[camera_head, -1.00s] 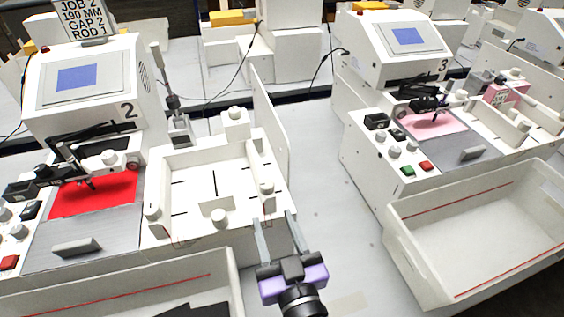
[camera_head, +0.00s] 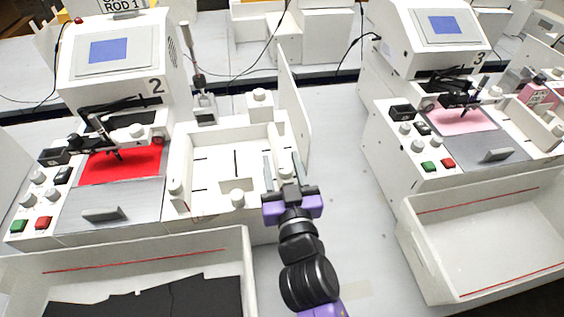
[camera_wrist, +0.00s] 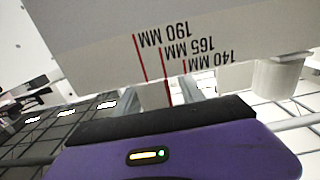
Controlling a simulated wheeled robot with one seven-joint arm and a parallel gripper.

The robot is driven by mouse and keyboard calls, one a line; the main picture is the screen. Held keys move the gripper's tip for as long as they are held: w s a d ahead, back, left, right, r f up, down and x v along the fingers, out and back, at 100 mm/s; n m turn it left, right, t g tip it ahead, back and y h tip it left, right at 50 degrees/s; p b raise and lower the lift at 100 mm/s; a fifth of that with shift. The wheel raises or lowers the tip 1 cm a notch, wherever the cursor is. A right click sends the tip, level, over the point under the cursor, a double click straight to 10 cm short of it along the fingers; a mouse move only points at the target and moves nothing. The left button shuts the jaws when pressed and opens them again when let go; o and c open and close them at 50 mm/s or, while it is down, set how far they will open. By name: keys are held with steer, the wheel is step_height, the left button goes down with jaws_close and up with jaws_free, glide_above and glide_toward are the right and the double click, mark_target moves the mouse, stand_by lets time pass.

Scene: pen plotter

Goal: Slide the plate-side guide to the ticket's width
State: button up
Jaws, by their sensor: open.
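Machine 2's white sheet tray (camera_head: 188,150) stands right of its grey plate (camera_head: 110,205). A low white block with a round knob (camera_head: 238,197) is at the tray's front, and another knob (camera_head: 176,188) is at its left front corner. I cannot tell for sure which is the plate-side guide. My gripper (camera_head: 282,160) is open and empty at the tray's right front side. In the wrist view, a white panel (camera_wrist: 100,30) bears red marks labelled 190, 165 and 140 MM, beside a white knob (camera_wrist: 277,75). The ticket (camera_head: 124,4) is cut off; only "ROD 1" reads clearly.
A tall white side panel (camera_head: 294,100) stands behind my gripper at the tray's right. A white bin (camera_head: 130,262) is in front of machine 2. Machine 3 (camera_head: 440,30) and its bin (camera_head: 480,235) are at right. Bare grey table (camera_head: 345,170) lies between the machines.

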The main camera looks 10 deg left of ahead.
jaws_close()
stand_by(1.4)
